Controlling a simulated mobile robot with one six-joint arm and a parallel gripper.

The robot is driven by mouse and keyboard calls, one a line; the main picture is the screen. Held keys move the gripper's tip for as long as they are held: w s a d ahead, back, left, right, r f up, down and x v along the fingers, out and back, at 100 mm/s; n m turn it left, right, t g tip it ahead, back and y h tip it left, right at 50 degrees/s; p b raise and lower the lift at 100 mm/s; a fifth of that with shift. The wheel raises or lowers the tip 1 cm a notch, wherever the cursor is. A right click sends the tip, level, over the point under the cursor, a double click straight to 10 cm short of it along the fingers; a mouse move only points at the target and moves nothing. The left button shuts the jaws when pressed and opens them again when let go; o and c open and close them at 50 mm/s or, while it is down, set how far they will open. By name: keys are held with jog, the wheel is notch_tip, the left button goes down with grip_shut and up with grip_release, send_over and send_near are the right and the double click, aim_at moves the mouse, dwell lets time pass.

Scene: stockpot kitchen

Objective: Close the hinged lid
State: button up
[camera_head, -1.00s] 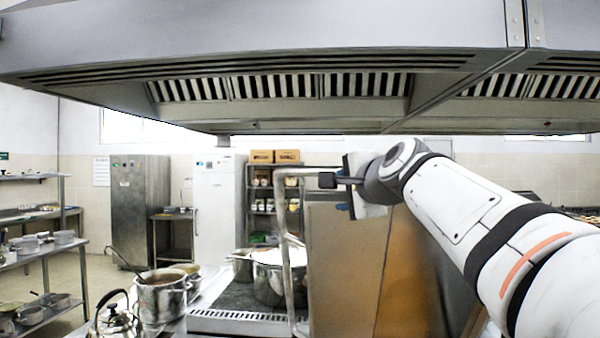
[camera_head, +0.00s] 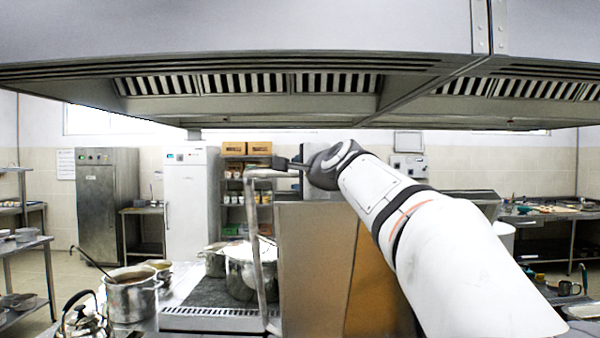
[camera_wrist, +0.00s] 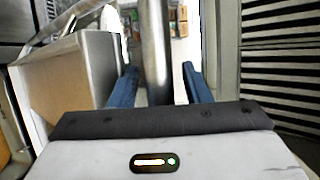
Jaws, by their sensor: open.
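The hinged lid (camera_head: 310,260) stands raised, a large tall panel with a brownish face, right of the middle in the head view. Its metal tube handle (camera_head: 260,250) runs up along its left side and bends over at the top. My gripper (camera_head: 292,165) is at the top of the handle. In the wrist view my open gripper (camera_wrist: 158,85) has one blue finger on each side of a vertical metal tube (camera_wrist: 155,40). The lid (camera_wrist: 70,80) shows at the left there. Whether a finger touches the tube I cannot tell.
Pots (camera_head: 130,295) and a kettle (camera_head: 82,318) stand left of the lid, with another large pot (camera_head: 248,275) close to the handle. The extractor hood (camera_head: 250,90) hangs overhead. A worktop (camera_head: 550,215) lies at the far right.

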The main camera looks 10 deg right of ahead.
jog(key=c, duration=0.9)
grip_shut()
jog(key=shift+f, duration=0.2)
